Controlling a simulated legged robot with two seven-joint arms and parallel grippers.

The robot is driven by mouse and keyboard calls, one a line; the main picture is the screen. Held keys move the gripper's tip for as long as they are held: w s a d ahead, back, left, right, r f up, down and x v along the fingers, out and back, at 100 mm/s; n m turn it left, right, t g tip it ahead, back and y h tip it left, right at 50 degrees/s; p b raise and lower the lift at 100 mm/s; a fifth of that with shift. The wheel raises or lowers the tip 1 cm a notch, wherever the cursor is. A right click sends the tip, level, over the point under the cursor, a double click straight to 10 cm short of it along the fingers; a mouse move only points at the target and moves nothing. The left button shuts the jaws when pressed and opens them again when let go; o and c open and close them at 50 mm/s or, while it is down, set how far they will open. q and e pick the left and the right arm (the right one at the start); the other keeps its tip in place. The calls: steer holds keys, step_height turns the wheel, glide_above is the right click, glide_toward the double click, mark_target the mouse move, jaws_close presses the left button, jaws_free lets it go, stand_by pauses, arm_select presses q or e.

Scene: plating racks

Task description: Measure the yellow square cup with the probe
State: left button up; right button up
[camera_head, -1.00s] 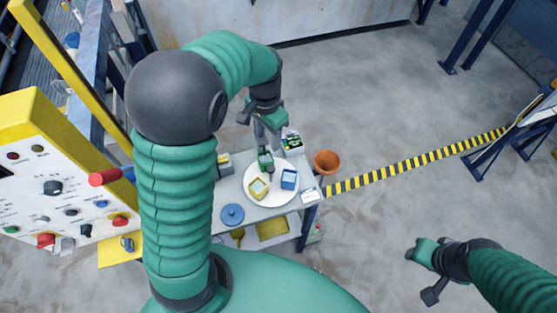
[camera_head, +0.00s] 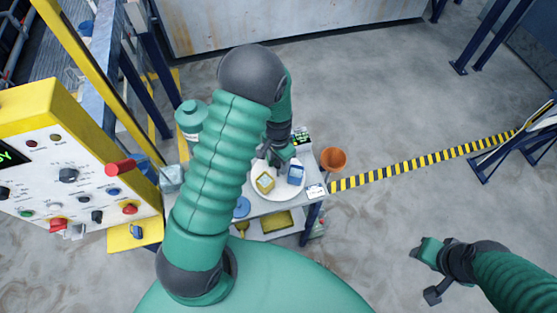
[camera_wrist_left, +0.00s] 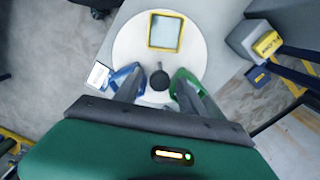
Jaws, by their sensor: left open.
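The yellow square cup (camera_head: 265,182) stands on a round white plate (camera_head: 279,198) on the small table. It shows fully near the plate's upper edge in the left wrist view (camera_wrist_left: 164,32). My left gripper (camera_head: 276,160) is open above the plate, just beyond the cup. In the left wrist view, a small black round-headed object (camera_wrist_left: 159,79), perhaps the probe, is between the fingers; I see no grip on it. A blue cup (camera_head: 296,174) stands right of the yellow one. A green-rimmed cup (camera_wrist_left: 185,84) is partly hidden by a finger. My right gripper (camera_head: 428,272) is far right, away from the table.
A white card (camera_head: 316,190) lies at the table's right edge, beside an orange-brown bucket (camera_head: 333,159). A control panel (camera_head: 70,170) is on the left. The floor at right is mostly clear.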

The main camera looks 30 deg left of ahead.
arm_select(q)
jaws_close()
steer(key=shift+w+r, duration=0.1)
stand_by(1.2)
